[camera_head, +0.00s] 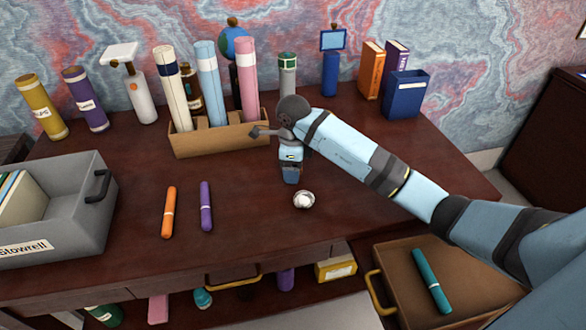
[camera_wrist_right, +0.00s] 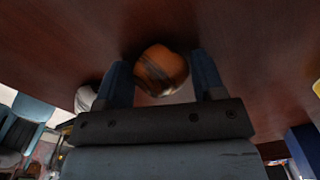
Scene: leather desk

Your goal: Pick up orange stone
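The orange stone (camera_wrist_right: 160,70), rounded with a darker band, shows in the right wrist view on the dark tabletop. It lies between the two blue fingers of my right gripper (camera_wrist_right: 162,82), which are apart and do not appear closed on it. In the head view my right gripper (camera_head: 291,174) points down at the desk, and the orange stone is hidden behind it. My left gripper is not in view.
A white stone (camera_head: 303,200) lies just in front of the right gripper; a whitish object (camera_wrist_right: 84,98) shows beside one finger in the wrist view. An orange marker (camera_head: 168,212) and a purple marker (camera_head: 206,206) lie left. A wooden holder (camera_head: 222,139) with tubes stands behind.

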